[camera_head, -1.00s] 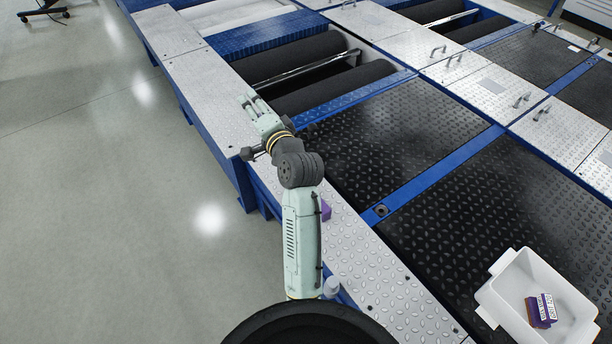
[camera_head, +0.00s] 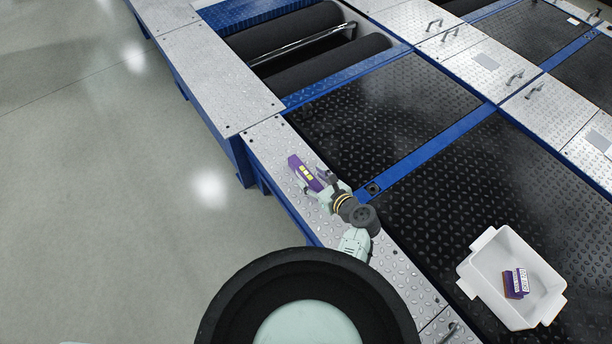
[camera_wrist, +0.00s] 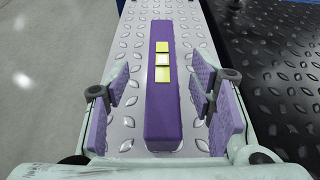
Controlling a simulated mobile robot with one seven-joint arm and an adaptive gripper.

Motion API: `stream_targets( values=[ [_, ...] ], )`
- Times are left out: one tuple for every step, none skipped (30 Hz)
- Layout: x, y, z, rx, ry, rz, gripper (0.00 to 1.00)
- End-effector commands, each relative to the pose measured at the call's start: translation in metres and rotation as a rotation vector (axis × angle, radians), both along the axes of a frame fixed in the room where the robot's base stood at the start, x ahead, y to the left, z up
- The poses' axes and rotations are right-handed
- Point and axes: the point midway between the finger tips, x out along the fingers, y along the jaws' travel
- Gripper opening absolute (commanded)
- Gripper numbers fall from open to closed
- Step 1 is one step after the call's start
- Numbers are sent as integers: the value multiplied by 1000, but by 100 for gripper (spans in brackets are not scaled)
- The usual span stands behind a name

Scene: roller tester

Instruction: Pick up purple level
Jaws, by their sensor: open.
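The purple level (camera_head: 304,172) is a long purple bar with yellow vials, lying on the silver diamond-plate ledge. In the wrist view the purple level (camera_wrist: 163,110) runs lengthwise away from me, between the two fingers. My gripper (camera_wrist: 163,97) is open, with purple-padded fingers on either side of the level and a visible gap on each side. In the head view my gripper (camera_head: 325,187) is at the near end of the level. I cannot tell how high the fingers are above the plate.
A white bin (camera_head: 481,267) holding small purple boxes (camera_head: 515,283) stands on the black plate at the lower right. The ledge (camera_head: 268,143) is narrow, with open floor (camera_head: 120,210) to its left and a blue frame strip (camera_head: 437,146) to the right.

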Motion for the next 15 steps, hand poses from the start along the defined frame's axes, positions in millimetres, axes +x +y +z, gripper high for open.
stream_targets(
  values=[
    [5, 4, -2, 1, -1, 3, 50],
    [9, 6, -5, 0, 0, 2, 50],
    [13, 8, -8, 1, 0, 2, 50],
    [17, 10, -11, 1, 0, 2, 50],
    [21, 12, -13, 0, 0, 1, 50],
    [25, 16, -15, -1, -1, 3, 50],
    [28, 18, -17, -1, 0, 4, 50],
    [30, 20, -18, -1, -1, 3, 50],
    [33, 21, -19, -1, -2, 2, 50],
    [34, 22, -20, -2, -1, 2, 50],
    [35, 23, -21, -1, -1, 2, 50],
    [35, 23, -21, -1, -1, 1, 50],
    [35, 23, -22, -1, -1, 1, 50],
    [35, 23, -22, -1, -1, 1, 50],
    [35, 23, -21, -1, -1, 1, 50]
  ],
)
